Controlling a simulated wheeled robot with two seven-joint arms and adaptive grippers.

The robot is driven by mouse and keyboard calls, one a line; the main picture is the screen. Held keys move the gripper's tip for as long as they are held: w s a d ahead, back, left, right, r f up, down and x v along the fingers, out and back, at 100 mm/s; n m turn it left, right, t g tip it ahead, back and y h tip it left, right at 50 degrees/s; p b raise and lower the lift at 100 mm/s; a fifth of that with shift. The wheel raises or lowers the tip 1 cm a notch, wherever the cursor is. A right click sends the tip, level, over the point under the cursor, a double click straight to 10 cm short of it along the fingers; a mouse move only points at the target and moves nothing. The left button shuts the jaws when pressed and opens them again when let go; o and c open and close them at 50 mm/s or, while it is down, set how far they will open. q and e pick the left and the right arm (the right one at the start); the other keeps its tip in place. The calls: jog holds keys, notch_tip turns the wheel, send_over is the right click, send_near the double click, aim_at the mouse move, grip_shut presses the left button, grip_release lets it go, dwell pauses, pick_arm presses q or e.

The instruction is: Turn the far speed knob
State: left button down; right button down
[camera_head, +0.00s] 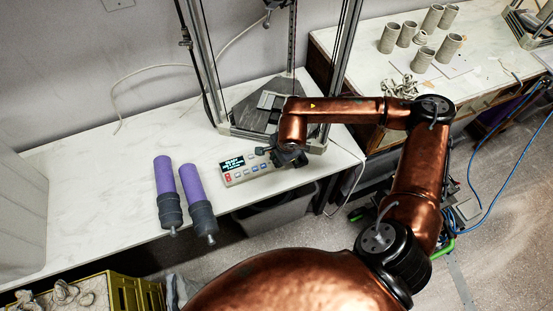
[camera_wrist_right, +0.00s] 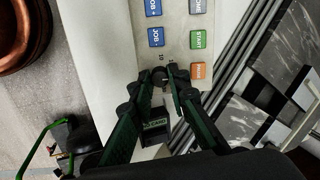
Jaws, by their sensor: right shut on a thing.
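The control box (camera_head: 246,168) is a pale panel with a lit display and rows of coloured buttons, on the white table in front of the printer frame. It also shows in the right wrist view (camera_wrist_right: 178,22), with blue, green and orange buttons. My right gripper (camera_head: 268,154) is at the box's right end. In the right wrist view my right gripper (camera_wrist_right: 165,74) is shut on a small dark round knob (camera_wrist_right: 160,77) near the panel's edge. The fingers hide part of the knob, and its pointer cannot be made out. My left gripper is out of view.
Two purple cylinders with grey ends (camera_head: 192,190) lie left of the box. The printer's metal frame (camera_head: 340,75) and dark bed (camera_head: 254,112) stand just behind. Several clay cups (camera_head: 405,33) stand on the right table. A yellow crate (camera_head: 125,293) is at lower left.

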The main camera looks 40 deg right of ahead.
jog(key=shift+m, duration=3.8)
jog(key=c, duration=1.8)
grip_release()
jog(key=shift+r, duration=0.2)
jog(key=v, duration=1.1)
jog(key=shift+s+a+r, duration=0.1)
jog(key=shift+s+r, duration=0.1)
jog(key=shift+s, duration=0.15)
